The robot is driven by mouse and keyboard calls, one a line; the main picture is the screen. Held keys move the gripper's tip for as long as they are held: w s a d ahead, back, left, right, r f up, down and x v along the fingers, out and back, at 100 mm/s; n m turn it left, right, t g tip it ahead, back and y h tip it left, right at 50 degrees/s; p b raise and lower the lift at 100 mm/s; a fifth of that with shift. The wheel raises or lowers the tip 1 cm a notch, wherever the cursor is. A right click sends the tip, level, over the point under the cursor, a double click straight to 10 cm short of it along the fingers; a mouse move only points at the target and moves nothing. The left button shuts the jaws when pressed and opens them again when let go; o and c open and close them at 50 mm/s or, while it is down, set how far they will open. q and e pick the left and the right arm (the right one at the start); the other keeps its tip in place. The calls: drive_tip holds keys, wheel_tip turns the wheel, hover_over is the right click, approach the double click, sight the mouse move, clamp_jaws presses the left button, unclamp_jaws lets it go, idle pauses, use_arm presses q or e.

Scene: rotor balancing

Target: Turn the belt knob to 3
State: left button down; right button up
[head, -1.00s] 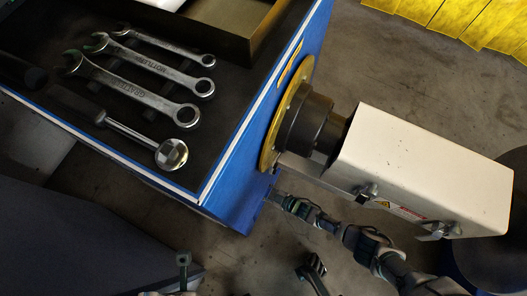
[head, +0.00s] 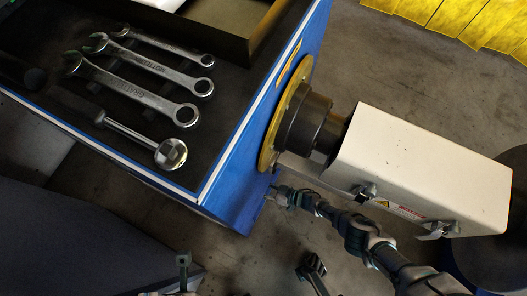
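The belt knob cannot be made out in the head view. A blue bench or cabinet (head: 237,187) has a narrow side face toward the right, and its lower part is in shadow. My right gripper (head: 273,195) reaches in from the lower right, with its tip close to the lower corner of that blue face, below the yellow disc. Whether it touches anything is not clear. Its fingers are small and dark, so I cannot tell if they are open or shut.
A yellow disc with a dark hub (head: 303,122) joins the bench to a white housing (head: 425,165) with latches, just above my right arm. Several wrenches (head: 140,85) and a ratchet (head: 170,153) lie on the black bench top. Yellow panels (head: 455,20) stand at the back right.

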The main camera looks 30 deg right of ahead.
drive_tip(key=shift+d+f, duration=0.1)
drive_tip(key=shift+d, duration=0.1)
drive_tip(key=o, duration=1.1)
drive_tip(key=shift+o, duration=0.2)
drive_tip(key=shift+a, duration=0.1)
drive_tip(key=v, duration=1.2)
